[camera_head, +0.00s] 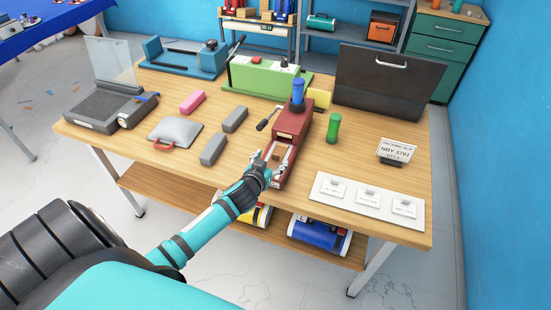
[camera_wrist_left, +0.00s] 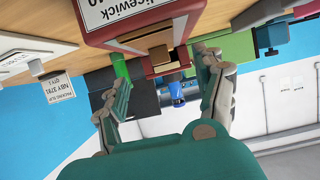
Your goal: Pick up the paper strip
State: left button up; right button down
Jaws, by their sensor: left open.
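A small tan piece (camera_head: 278,154), possibly the paper strip, sits at the near part of a long red device (camera_head: 290,128) on the wooden table. I cannot tell for sure that it is the strip. It also shows in the left wrist view (camera_wrist_left: 161,54), on the red device with a white label. My left gripper (camera_head: 270,158) is open at the device's near end, its fingers spread to either side of the tan piece with space between. It also shows in the left wrist view (camera_wrist_left: 160,68). My right gripper is not in view.
A blue-topped handle (camera_head: 298,92) and a green cylinder (camera_head: 333,128) stand by the device. A white board with cards (camera_head: 345,202) lies at right; grey blocks (camera_head: 214,149) and a grey pad (camera_head: 175,130) lie at left. The wooden table (camera_head: 235,175) has bare room in front.

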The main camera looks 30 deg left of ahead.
aim_at(275, 155)
pick_arm(q)
jog(key=shift+p+x, duration=0.4)
jog(key=shift+x, duration=1.95)
jog(key=shift+s+r, duration=0.1)
jog(key=shift+c, duration=0.4)
jog(key=c, duration=1)
